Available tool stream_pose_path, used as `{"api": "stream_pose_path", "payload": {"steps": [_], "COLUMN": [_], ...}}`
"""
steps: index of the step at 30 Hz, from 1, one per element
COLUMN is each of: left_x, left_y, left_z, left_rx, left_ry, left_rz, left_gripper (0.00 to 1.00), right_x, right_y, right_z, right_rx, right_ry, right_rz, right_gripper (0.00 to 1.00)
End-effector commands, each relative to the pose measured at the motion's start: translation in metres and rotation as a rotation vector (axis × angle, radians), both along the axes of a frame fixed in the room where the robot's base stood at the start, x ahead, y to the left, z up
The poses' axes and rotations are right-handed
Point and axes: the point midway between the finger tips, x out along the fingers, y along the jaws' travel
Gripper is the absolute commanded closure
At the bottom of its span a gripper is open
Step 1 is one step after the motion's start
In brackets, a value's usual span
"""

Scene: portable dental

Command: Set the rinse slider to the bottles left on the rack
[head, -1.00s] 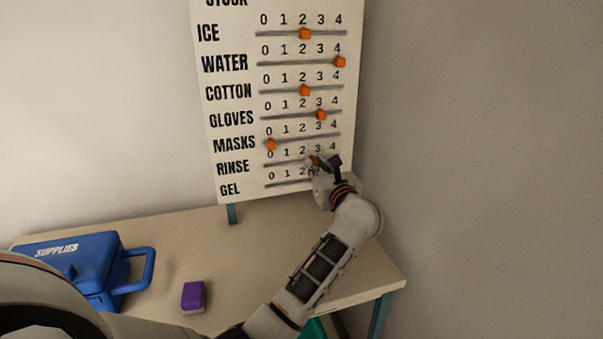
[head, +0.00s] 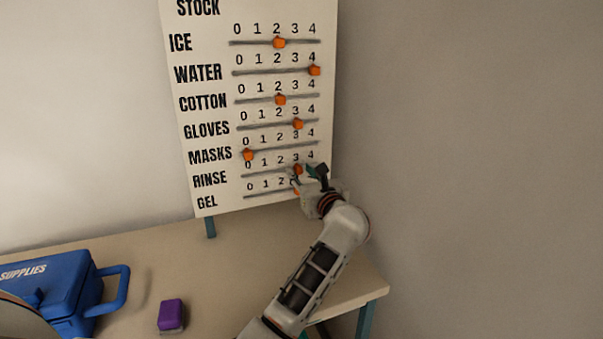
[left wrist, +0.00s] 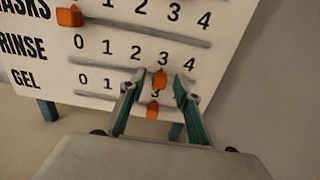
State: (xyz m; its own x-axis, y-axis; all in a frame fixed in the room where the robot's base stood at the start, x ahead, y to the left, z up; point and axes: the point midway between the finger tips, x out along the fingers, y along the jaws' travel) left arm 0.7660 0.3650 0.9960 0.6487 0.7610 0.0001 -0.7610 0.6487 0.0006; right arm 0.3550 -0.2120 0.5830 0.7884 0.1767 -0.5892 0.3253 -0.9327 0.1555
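The white stock board (head: 185,110) stands at the back of the table with labelled slider rows. The orange rinse knob (head: 297,170) sits at 3; it also shows in the left wrist view (left wrist: 160,79). My left gripper (head: 309,177) is at the board's lower right. In the left wrist view the gripper (left wrist: 156,84) is open, with one finger on each side of the rinse knob and gaps between. The gel knob (left wrist: 152,110) is just below, also near 3. My right gripper is out of view. No rack or bottles are in view.
The masks knob (head: 248,154) sits at 0, just above the rinse row. The gloves knob (head: 298,124) is at 3. A blue supplies case (head: 60,290) and a purple block (head: 171,313) are on the table (head: 230,265). A bare wall is at right.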

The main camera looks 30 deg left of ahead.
Motion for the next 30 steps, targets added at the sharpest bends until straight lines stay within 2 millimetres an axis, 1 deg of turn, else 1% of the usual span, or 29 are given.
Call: {"api": "stream_pose_path", "payload": {"steps": [9, 14, 19, 30], "left_x": [-0.031, -0.042, -0.046, -0.046], "left_y": [-0.038, -0.051, -0.055, -0.055], "left_z": [-0.001, -0.001, 0.000, 0.000], "left_rx": [-0.004, -0.002, 0.000, 0.000], "left_ry": [0.000, 0.001, 0.000, 0.000], "left_rz": [-0.003, -0.002, 0.000, -0.001], "left_gripper": [0.68, 0.68, 0.68, 0.68], "right_x": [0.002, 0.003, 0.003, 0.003], "right_y": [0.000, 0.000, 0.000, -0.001], "right_z": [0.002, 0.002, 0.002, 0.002], "right_rx": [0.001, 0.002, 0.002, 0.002], "right_ry": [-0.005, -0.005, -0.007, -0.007], "right_rz": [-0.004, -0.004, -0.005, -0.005], "right_gripper": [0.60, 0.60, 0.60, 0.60]}}
